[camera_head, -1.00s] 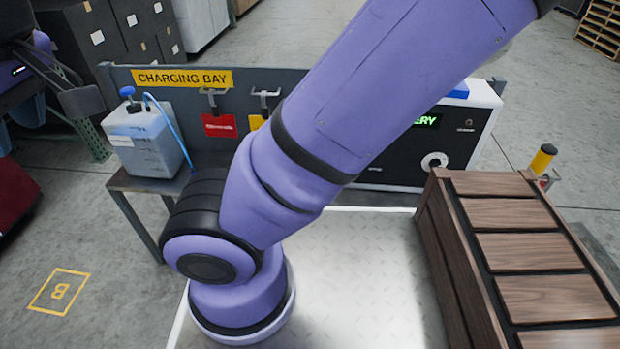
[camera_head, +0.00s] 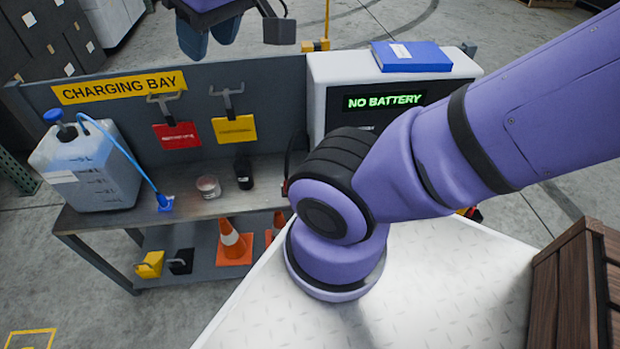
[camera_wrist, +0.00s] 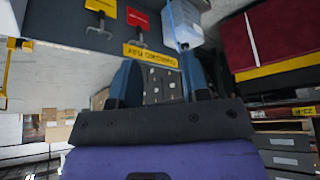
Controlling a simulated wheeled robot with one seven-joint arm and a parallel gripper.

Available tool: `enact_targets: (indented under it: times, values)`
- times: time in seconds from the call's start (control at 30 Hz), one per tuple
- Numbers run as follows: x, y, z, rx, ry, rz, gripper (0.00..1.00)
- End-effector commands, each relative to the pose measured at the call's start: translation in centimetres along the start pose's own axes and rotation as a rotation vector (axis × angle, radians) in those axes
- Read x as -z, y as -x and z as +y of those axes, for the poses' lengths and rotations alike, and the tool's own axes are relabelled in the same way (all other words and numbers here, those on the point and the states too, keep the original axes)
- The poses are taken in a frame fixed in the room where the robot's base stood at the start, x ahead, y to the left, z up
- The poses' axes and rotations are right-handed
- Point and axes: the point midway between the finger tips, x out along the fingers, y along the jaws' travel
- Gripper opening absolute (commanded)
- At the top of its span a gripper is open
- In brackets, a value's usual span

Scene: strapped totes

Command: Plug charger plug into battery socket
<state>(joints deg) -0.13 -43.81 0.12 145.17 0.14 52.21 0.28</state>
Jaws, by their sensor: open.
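The charger (camera_head: 328,88) is a white box with a dark front and a green "NO BATTERY" display (camera_head: 384,101), at the right end of the bench. A black cable (camera_head: 290,160) shows at its lower left, partly behind my arm. I cannot make out the charger plug itself or the battery socket; my arm hides the charger's lower front. My gripper (camera_head: 209,34) is above and behind the charging bay panel in the head view, apart from the charger. In the wrist view its two dark blue fingers (camera_wrist: 160,82) are spread with nothing between them.
A blue binder (camera_head: 412,57) lies on the charger. The bench (camera_head: 105,222) carries a jug (camera_head: 85,168), a small tin (camera_head: 208,186) and a black bottle (camera_head: 243,172). Red (camera_head: 178,135) and yellow (camera_head: 235,130) tags hang on the panel. A slatted wooden crate (camera_head: 570,285) stands at right.

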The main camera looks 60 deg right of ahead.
Motion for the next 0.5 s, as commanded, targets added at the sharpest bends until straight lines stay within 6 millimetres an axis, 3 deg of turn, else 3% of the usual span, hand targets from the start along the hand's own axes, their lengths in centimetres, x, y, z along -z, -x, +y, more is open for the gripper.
enact_targets:
  times: [0.3,0.4,0.5]
  values:
    - [0.0,0.0,-0.01,0.0,0.0,0.0,0.43]
    - [0.09,-0.08,0.01,0.0,-0.001,-0.001,0.57]
    - [0.63,-0.59,0.17,-0.002,-0.011,-0.01,0.57]
